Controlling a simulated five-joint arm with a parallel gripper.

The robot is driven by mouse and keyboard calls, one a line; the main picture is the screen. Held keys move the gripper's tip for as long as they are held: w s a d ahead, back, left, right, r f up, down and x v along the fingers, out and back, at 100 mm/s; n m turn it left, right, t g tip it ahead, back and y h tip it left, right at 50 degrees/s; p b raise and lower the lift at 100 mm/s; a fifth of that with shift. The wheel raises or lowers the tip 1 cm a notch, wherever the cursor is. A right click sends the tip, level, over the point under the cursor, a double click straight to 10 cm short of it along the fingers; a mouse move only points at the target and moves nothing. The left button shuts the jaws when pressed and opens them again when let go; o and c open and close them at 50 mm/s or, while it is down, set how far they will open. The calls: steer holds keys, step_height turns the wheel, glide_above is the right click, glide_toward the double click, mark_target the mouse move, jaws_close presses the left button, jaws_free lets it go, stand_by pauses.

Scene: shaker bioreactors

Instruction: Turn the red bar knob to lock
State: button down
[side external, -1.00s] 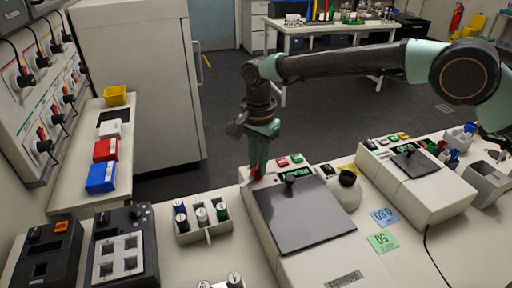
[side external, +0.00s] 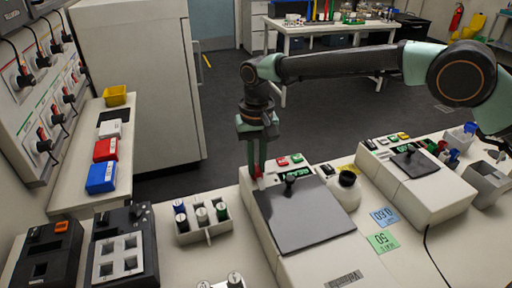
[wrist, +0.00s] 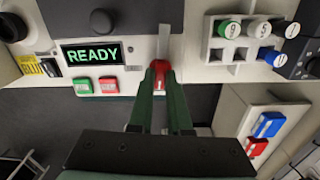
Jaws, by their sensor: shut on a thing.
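The red bar knob (wrist: 162,73) sits on the front panel of the near shaker (side external: 310,232), at the panel's corner beside the display. My gripper (wrist: 161,70) points down at it and its two green fingers are shut on the knob. In the side external view my gripper (side external: 257,172) is at the shaker's back left corner, and a little of the red knob shows between the fingers. The fingers hide much of the knob, and I cannot tell its exact angle.
The green display (wrist: 92,54) reads READY, with a green button (wrist: 83,88) and a red button (wrist: 109,85) beside it. A rack with capped vials (side external: 203,224) stands left of the shaker. A second shaker (side external: 420,190) stands to the right.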

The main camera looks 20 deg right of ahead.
mark_target(257, 166)
steer(key=shift+r+n, duration=0.1)
steer(key=shift+n, duration=0.5)
steer(key=c, duration=0.9)
jaws_free()
steer(key=shift+o, duration=0.2)
step_height(257, 166, up, 12)
steer(key=shift+r, duration=0.1)
